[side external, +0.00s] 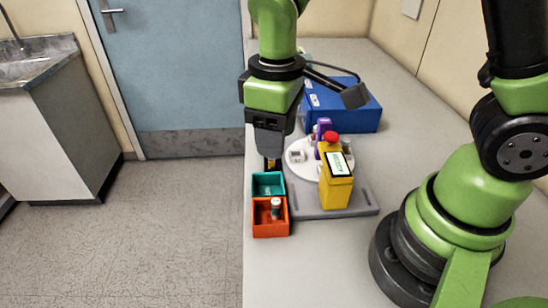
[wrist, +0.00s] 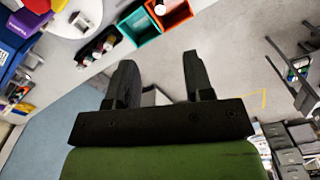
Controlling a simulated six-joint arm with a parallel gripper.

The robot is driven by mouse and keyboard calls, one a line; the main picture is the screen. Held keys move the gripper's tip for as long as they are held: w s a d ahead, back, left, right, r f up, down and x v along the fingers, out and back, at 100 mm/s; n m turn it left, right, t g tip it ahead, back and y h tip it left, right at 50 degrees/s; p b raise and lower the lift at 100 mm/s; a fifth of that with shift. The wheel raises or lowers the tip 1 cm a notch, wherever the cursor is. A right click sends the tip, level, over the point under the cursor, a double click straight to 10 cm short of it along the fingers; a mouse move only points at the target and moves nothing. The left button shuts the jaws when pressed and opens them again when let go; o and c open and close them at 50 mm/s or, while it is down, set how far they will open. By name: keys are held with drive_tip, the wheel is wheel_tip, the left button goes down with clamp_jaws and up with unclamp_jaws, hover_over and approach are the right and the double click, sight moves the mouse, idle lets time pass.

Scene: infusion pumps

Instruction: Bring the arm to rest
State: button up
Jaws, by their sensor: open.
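My gripper (side external: 272,163) hangs from the green arm, just behind the teal bin in the side view. In the wrist view my gripper (wrist: 156,70) shows two black fingers spread apart with nothing between them. The teal bin (side external: 268,177) and the orange-red bin (side external: 263,231) stand together at the left edge of the counter. A small white-capped vial (side external: 275,207) is in the orange-red bin. The wrist view also shows the teal bin (wrist: 140,24) and the orange-red bin (wrist: 180,14) beyond the fingers.
A yellow pump (side external: 336,190) with a screen and red knob stands on a grey base (side external: 365,203). Behind it are a white round tray (side external: 296,170) with small items, a purple item (side external: 322,128) and a blue box (side external: 362,118). The counter's right side (side external: 372,170) has free room.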

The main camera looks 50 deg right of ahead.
wheel_tip(320, 180, up, 3)
idle(0.3)
drive_tip(key=s+d+r+m+t+y, duration=0.1)
drive_tip(key=s+d+r+m+t, duration=0.1)
drive_tip(key=s+r+m+t, duration=0.1)
drive_tip(key=s+d+r+m+t+y, duration=0.1)
drive_tip(key=s+d+r+m+t, duration=0.2)
drive_tip(key=s+r, duration=0.4)
drive_tip(key=shift+s+d+r+m+t, duration=0.3)
drive_tip(key=shift+s+m+t, duration=0.3)
drive_tip(key=shift+m, duration=0.7)
